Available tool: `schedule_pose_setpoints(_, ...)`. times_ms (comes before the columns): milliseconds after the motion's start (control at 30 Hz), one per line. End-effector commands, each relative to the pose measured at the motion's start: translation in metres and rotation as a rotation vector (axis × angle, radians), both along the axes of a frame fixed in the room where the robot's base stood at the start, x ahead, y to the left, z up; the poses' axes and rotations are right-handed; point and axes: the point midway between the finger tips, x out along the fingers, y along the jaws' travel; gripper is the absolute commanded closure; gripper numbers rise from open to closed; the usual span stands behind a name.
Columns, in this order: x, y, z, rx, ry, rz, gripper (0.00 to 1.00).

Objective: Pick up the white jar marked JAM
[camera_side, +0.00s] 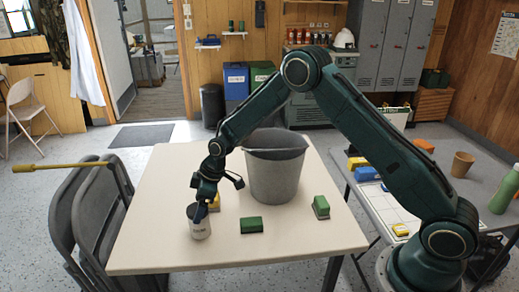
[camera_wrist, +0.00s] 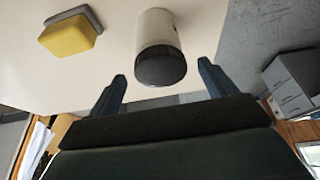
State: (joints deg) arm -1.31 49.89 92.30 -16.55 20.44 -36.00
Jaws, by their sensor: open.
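A white jar (camera_side: 200,229) with a dark lid stands upright near the front left of the cream table. Its dark print is too small to read. In the wrist view the jar (camera_wrist: 156,24) shows beyond the fingers, with its lid lined up with the gap between the fingertips. My gripper (camera_side: 201,208) is at the top of the jar, pointing down. In the wrist view my gripper (camera_wrist: 162,72) is open, with one finger on each side of the lid and a visible gap at both sides. I cannot tell how far down the fingers reach.
A yellow and grey block (camera_wrist: 70,35) lies close to the jar, partly hidden by my arm in the side view. Green blocks (camera_side: 251,225) (camera_side: 321,207) lie to the right. A large grey bucket (camera_side: 273,175) stands behind. The table's (camera_side: 150,205) left and front edges are near.

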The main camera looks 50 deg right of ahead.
Motion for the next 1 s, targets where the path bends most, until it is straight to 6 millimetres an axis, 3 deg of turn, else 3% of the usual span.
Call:
schedule_pose_setpoints(433,0.010,0.012,-0.040,0.000,0.001,0.000,0.17)
schedule_pose_setpoints(1000,0.011,0.013,-0.042,0.000,0.000,0.000,0.17)
